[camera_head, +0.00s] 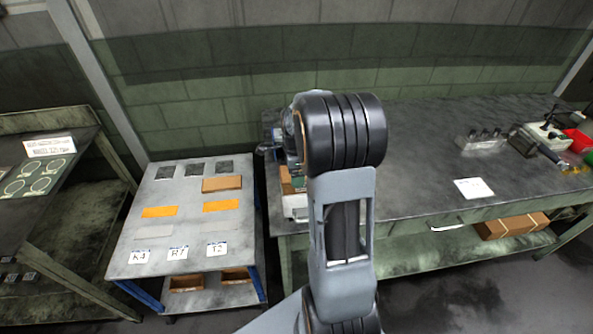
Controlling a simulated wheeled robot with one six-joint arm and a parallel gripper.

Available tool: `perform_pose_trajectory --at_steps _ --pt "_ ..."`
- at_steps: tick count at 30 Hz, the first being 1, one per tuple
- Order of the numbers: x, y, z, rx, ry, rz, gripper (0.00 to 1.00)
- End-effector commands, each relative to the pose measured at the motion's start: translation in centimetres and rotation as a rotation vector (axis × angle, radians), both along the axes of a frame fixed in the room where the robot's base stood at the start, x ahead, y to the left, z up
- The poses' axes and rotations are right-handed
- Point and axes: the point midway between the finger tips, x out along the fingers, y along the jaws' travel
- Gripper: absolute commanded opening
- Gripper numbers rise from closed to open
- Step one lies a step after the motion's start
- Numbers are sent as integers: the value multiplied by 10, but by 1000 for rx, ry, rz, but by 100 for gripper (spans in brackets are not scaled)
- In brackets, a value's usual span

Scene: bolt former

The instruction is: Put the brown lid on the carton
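A flat brown piece (222,184) with a visible front edge lies on the grey table at the left, near its back right; it may be the brown lid. A brown box (513,226) sits on the lower shelf of the dark bench at the right. Another small brown piece (287,181) shows at the bench's left end, partly hidden by my arm. I cannot tell which of these is the carton. My arm stands upright in the middle of the view. My gripper cannot be made out; it seems hidden behind the arm.
The grey table (135,244) carries orange patches (160,212), dark squares and labels K4, R7, T2; brown bins (187,284) sit below. The dark bench (415,150) holds a white card (473,188), a metal block (482,142) and a red bin (579,140). Its middle is clear.

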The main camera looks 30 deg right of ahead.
Motion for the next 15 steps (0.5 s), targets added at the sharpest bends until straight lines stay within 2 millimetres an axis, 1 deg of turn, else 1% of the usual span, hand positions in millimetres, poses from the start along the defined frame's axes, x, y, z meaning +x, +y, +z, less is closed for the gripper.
perform_pose_trajectory --at_steps 5,6,12,15 --pt "0 0 0 0 0 0 59" --pt "0 0 0 0 0 0 82" --pt "0 0 0 0 0 0 100" --pt "0 0 0 0 0 0 100"
